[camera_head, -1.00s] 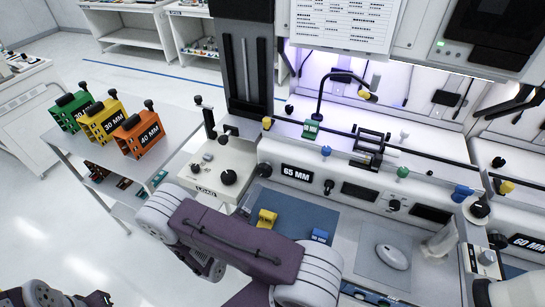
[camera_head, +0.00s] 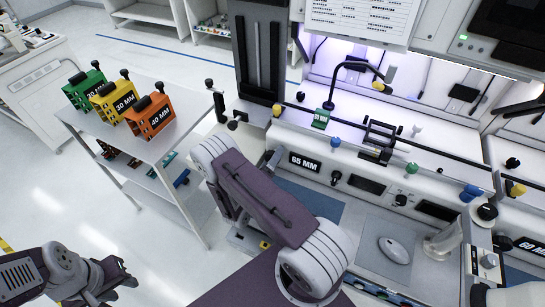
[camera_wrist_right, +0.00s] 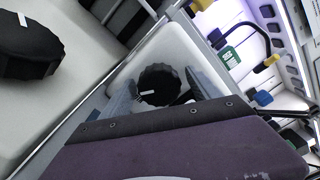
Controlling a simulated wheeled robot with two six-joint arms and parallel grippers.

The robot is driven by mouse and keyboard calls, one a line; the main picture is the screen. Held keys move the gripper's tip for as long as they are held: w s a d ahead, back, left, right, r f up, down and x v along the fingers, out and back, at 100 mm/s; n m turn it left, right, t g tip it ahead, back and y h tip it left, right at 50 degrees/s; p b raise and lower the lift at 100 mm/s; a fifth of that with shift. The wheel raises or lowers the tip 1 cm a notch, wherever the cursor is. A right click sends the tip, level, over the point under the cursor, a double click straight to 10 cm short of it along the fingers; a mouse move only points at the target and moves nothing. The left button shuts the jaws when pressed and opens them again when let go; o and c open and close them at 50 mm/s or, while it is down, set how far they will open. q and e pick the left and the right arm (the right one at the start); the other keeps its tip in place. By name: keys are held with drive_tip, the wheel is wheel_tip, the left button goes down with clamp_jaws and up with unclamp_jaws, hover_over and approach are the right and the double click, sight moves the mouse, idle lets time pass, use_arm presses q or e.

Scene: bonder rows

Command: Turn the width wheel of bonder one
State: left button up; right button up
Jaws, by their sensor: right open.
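In the right wrist view my right gripper (camera_wrist_right: 158,80) is open. Its two grey fingers stand on either side of a black ribbed wheel (camera_wrist_right: 160,88) with a white mark, on a pale panel; whether they touch it I cannot tell. A larger black knob (camera_wrist_right: 28,48) with a white mark shows at the upper left there. In the head view my right arm hides the wheel and most of that gripper, beside the bonder's 65 MM plate (camera_head: 304,162). My left gripper (camera_head: 112,282) hangs low at the left, away from the bonder; its finger opening is unclear.
A side table (camera_head: 150,145) holds green (camera_head: 85,90), yellow (camera_head: 115,100) and orange (camera_head: 150,117) blocks with labels. A lamp (camera_head: 345,70), a mouse (camera_head: 394,250) and a second bonder's 60 MM plate (camera_head: 530,245) stand to the right.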

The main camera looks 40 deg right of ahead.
drive_tip(key=c, duration=1.4)
drive_tip(key=shift+o, duration=0.2)
drive_tip(key=shift+f, duration=0.1)
drive_tip(key=m+b, duration=0.1)
drive_tip(key=m, duration=0.4)
drive_tip(key=shift+f+m, duration=0.1)
drive_tip(key=shift+m, duration=0.3)
drive_tip(key=m+b, duration=0.2)
drive_tip(key=m, duration=0.3)
drive_tip(key=shift+w+m, duration=0.1)
drive_tip(key=shift+m, duration=0.2)
drive_tip(key=o, duration=1.4)
drive_tip(key=shift+c, duration=0.2)
